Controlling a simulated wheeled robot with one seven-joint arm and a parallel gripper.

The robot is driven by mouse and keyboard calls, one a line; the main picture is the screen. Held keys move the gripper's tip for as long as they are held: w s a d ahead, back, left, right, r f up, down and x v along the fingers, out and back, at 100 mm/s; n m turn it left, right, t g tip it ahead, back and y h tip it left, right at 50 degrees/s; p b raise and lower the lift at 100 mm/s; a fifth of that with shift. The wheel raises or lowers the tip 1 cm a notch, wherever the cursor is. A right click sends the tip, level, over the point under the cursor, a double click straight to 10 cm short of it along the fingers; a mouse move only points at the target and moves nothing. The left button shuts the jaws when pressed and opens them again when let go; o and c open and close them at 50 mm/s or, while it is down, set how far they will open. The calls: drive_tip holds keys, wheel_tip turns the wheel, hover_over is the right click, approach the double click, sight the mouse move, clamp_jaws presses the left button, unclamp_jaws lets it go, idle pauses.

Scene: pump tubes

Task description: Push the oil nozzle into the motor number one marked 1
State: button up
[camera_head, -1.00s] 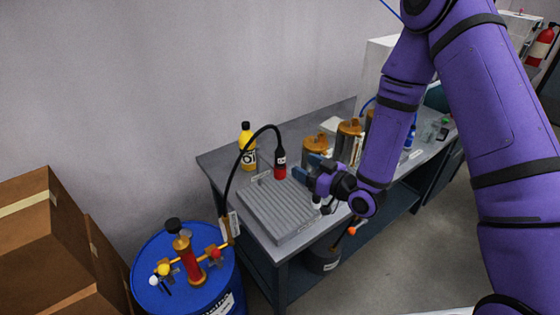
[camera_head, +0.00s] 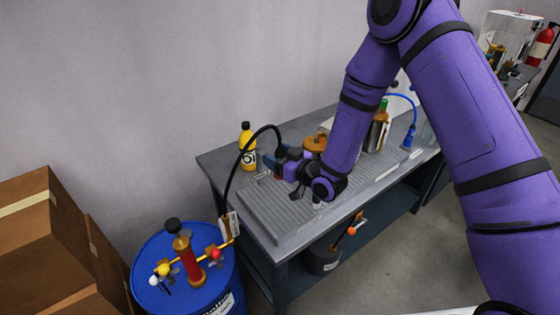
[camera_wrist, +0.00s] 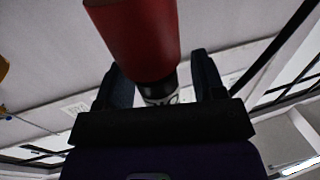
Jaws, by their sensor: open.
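The oil nozzle, red and black, stands at the end of a black hose (camera_head: 232,172) on the bench. In the head view my gripper (camera_head: 268,162) mostly hides it. In the wrist view the red nozzle (camera_wrist: 138,38), with a black-and-white marked band below it, sits between the two fingers of my gripper (camera_wrist: 160,68). The fingers are open, with a visible gap on the right side. A copper-topped motor (camera_head: 315,143) stands just behind my arm. Its number cannot be read, and my arm hides the other motors.
A ribbed grey tray (camera_head: 262,215) lies on the bench. A yellow bottle (camera_head: 247,148) stands behind the nozzle. A blue drum (camera_head: 150,295) with a red hand pump (camera_head: 186,257) is at lower left.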

drive_tip(key=shift+w+a, duration=0.25)
drive_tip(key=shift+c, duration=0.4)
drive_tip(key=c, duration=1)
drive_tip(key=shift+r, duration=0.15)
